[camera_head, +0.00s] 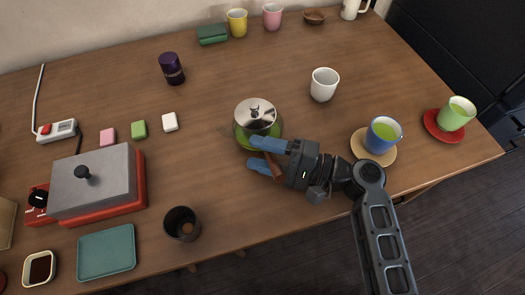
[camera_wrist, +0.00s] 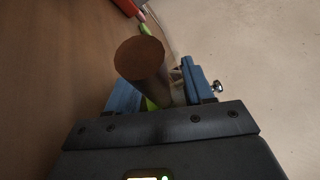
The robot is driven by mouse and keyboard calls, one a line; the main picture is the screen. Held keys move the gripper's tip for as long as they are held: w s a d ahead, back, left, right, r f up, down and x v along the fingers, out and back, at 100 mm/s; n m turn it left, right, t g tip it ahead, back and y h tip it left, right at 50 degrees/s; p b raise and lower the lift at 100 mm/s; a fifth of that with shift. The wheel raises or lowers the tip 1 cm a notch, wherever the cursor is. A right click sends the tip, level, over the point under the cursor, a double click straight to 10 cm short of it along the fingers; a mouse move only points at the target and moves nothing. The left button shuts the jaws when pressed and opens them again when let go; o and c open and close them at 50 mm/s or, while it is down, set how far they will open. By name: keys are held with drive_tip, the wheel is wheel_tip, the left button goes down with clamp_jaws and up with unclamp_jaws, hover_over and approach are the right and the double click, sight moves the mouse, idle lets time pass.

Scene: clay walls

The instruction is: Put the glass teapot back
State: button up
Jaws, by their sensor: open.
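The glass teapot (camera_head: 243,137) stands on the wooden table, with a shiny metal lid (camera_head: 256,114) and green liquid inside. Its brown wooden handle (camera_head: 274,167) points toward the front of the table. My gripper (camera_head: 254,153) is at the handle's side of the teapot, with its blue fingers apart and the handle between them. In the wrist view, the handle's round end (camera_wrist: 140,58) rises between the two fingers and hides part of the teapot. Whether a finger touches the handle cannot be told.
A blue cup (camera_head: 383,136) on a tan saucer and a green cup (camera_head: 457,113) on a red saucer stand right. A white cup (camera_head: 324,84) stands behind. A red-based stove (camera_head: 95,185) with a grey top is left, and a dark cup (camera_head: 182,224) is in front.

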drive_tip(key=shift+r, duration=0.1)
drive_tip(key=shift+d, duration=0.15)
drive_tip(key=v, duration=1.1)
drive_tip(key=shift+s+d, duration=0.15)
drive_tip(key=shift+d, duration=0.2)
